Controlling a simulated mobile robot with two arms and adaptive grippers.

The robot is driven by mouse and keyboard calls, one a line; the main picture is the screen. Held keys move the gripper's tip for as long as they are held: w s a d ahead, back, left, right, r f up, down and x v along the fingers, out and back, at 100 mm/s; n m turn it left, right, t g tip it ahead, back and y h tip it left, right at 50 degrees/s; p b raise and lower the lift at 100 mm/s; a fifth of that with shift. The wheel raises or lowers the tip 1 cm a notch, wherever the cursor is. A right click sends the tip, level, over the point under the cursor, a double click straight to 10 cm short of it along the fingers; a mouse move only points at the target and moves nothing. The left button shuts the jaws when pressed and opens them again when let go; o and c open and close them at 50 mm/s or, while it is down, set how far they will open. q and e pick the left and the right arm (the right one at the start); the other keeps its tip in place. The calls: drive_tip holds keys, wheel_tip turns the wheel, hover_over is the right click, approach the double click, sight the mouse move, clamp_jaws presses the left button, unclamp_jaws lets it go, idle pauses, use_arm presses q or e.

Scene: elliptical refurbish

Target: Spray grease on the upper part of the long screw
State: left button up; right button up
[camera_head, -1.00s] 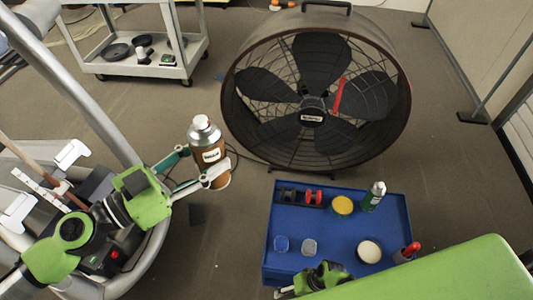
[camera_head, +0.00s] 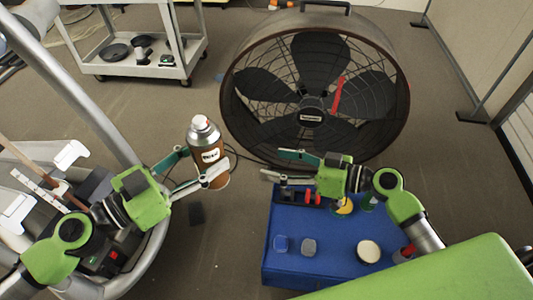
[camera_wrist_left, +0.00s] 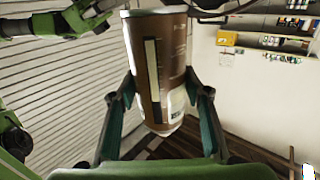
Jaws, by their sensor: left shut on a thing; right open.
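My left gripper (camera_head: 203,164) is shut on a brown spray can (camera_head: 206,140) with a silver top and holds it upright above the floor, left of the big fan. In the left wrist view the can (camera_wrist_left: 158,60) sits between the two fingers of the left gripper (camera_wrist_left: 158,96). My right gripper (camera_head: 272,164) is open and empty, with its fingers pointing left over the far edge of the blue tray table. I cannot make out the long screw for certain in these views.
The blue tray table (camera_head: 322,266) carries small round containers and red and black parts; my right arm hides some. A large drum fan (camera_head: 312,92) stands behind it. The grey elliptical frame (camera_head: 88,100) is at left. A white cart (camera_head: 130,67) stands behind.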

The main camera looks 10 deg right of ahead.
sight(204, 147)
drive_tip(key=s+a+r+n+g+y, duration=0.1)
drive_tip(key=s+a+r+n+y, duration=0.2)
drive_tip(key=r, duration=0.4)
drive_tip(key=s+a+r+n+g+y, duration=0.1)
drive_tip(key=s+a+r+n, duration=0.2)
drive_tip(key=s+r, duration=0.35)
drive_tip(key=x, duration=0.4)
drive_tip(key=w+x, duration=0.1)
drive_tip(key=x, duration=0.3)
drive_tip(key=r+x, duration=0.1)
drive_tip(key=x, duration=0.3)
drive_tip(key=shift+w+d, duration=0.35)
drive_tip(key=shift+w, duration=0.1)
drive_tip(key=c, duration=1.5)
use_arm(q)
drive_tip(key=o, duration=1.3)
use_arm(e)
drive_tip(key=shift+r, duration=0.1)
drive_tip(key=shift+c, duration=0.2)
